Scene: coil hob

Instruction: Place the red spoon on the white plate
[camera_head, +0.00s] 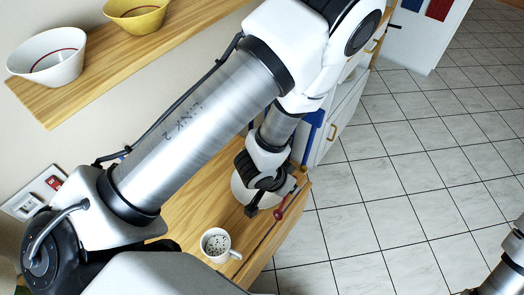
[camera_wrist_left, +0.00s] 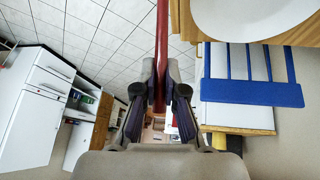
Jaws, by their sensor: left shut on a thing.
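My left gripper (camera_head: 272,196) is shut on the red spoon (camera_head: 282,208) and holds it near the front edge of the wooden counter. In the left wrist view the spoon's red handle (camera_wrist_left: 162,38) runs up from between the fingertips (camera_wrist_left: 160,85). The white plate (camera_head: 242,192) lies on the counter beside the gripper, partly hidden by my left arm. Part of it also shows at the top right of the left wrist view (camera_wrist_left: 250,14). The spoon appears to be beside the plate, apart from it. My right gripper is not in view.
A white mug (camera_head: 217,244) with dark specks inside stands on the counter near the plate. A wooden shelf (camera_head: 110,65) holds a white bowl (camera_head: 48,60) and a yellow bowl (camera_head: 137,14). A blue cloth or rack (camera_wrist_left: 250,92) hangs below the counter edge. Tiled floor lies beyond.

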